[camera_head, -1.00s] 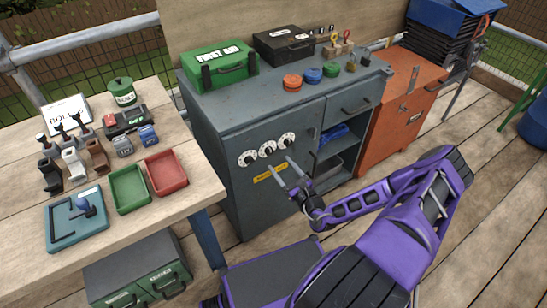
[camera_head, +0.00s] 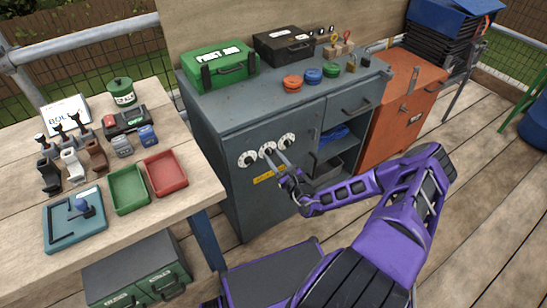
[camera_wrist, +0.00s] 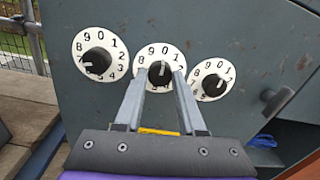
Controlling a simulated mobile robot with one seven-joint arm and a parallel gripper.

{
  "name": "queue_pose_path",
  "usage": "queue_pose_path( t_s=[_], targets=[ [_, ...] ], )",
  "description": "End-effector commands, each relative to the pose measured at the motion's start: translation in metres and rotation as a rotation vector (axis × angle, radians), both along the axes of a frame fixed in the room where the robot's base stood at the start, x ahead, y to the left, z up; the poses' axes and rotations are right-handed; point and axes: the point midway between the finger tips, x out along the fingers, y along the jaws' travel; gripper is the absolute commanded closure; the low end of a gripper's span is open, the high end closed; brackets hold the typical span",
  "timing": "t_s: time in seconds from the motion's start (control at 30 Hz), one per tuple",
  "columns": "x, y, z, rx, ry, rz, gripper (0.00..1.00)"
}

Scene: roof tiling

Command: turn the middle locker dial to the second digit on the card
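The middle dial (camera_wrist: 160,66) has a white numbered face and a black knob. Its white mark points roughly up, near the 0. It also shows on the grey cabinet in the head view (camera_head: 268,149). My gripper (camera_wrist: 160,76) is in front of it with its two fingers apart, one tip on each side of the knob. I cannot tell whether the tips touch it. My gripper also shows in the head view (camera_head: 277,158). A white card (camera_head: 66,109) with small print stands at the back of the wooden table; its digits are too small to read surely.
A left dial (camera_wrist: 100,54) and a right dial (camera_wrist: 212,80) flank the middle one closely. A yellow label (camera_head: 268,175) is below the dials. A cabinet handle (camera_wrist: 276,100) sticks out to the right. The wooden table (camera_head: 25,200) stands left of the cabinet.

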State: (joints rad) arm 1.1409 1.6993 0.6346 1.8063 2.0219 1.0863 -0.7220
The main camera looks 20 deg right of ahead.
Motion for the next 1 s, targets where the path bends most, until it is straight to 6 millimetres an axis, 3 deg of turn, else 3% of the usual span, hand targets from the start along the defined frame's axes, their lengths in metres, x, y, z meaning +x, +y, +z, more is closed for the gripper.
queue_pose_path(
  t_s=[0.03,0.1,0.57,1.0],
  targets=[
    [-0.0001,-0.0001,0.0,0.0,0.0,0.0,0.89],
    [-0.0001,-0.0001,0.0,0.0,0.0,0.0,1.0],
    [0.0,-0.0003,0.0012,0.066,0.012,0.0,1.0],
    [0.0,-0.0001,0.0016,0.414,0.081,0.0,1.0]
  ],
)
